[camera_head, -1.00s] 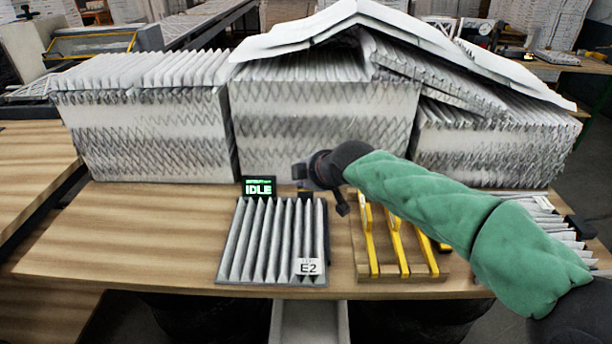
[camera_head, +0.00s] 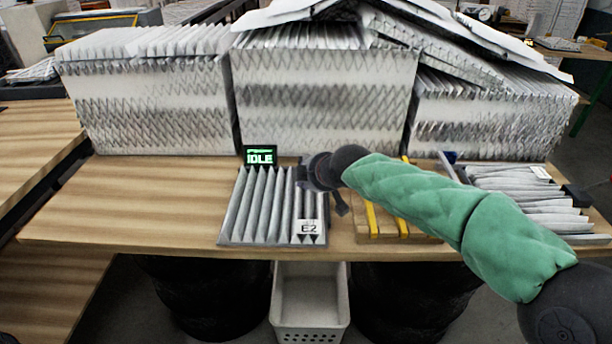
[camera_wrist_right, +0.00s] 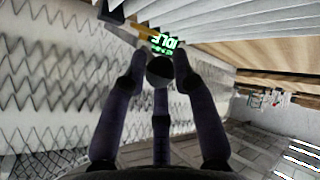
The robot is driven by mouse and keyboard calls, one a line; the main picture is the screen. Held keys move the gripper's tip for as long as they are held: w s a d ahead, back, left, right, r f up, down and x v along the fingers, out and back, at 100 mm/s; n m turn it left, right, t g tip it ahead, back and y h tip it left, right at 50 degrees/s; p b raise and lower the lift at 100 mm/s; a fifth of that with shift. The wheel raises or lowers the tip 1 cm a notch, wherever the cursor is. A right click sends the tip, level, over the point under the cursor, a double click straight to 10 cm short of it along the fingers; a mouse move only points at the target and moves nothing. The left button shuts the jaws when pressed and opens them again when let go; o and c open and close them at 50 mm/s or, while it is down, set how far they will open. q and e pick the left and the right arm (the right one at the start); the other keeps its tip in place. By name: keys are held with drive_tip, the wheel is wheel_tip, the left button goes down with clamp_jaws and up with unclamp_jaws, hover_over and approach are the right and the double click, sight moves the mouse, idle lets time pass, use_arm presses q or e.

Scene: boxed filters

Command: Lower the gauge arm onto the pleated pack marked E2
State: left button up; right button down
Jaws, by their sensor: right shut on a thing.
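The pleated pack marked E2 (camera_head: 262,205) lies on the bench, with its E2 label (camera_head: 308,228) at the front right corner. A small display (camera_head: 260,156) reading IDLE stands behind it; it also shows in the right wrist view (camera_wrist_right: 163,44). My right gripper (camera_head: 312,173) is at the pack's back right corner. In the right wrist view its fingers are closed around a dark round knob (camera_wrist_right: 159,70), apparently the gauge arm's. The rest of the gauge arm is mostly hidden; a yellow piece (camera_wrist_right: 146,31) shows beyond the knob. I cannot tell whether the arm touches the pack. My left gripper is out of view.
A wooden rack with yellow bars (camera_head: 372,220) lies right of the pack, partly under my right arm. More pleated packs (camera_head: 525,200) lie at the right. Tall filter stacks (camera_head: 325,105) line the back. A white bin (camera_head: 310,300) stands below the front edge. The bench's left is clear.

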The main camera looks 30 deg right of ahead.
drive_tip(key=shift+f, duration=0.1)
drive_tip(key=c, duration=1.3)
unclamp_jaws()
drive_tip(key=shift+s+r, duration=0.1)
drive_tip(key=shift+r, duration=0.1)
drive_tip(key=v, duration=1.1)
drive_tip(key=shift+s+r, duration=0.15)
drive_tip(key=shift+s, duration=0.2)
drive_tip(key=shift+a, duration=0.1)
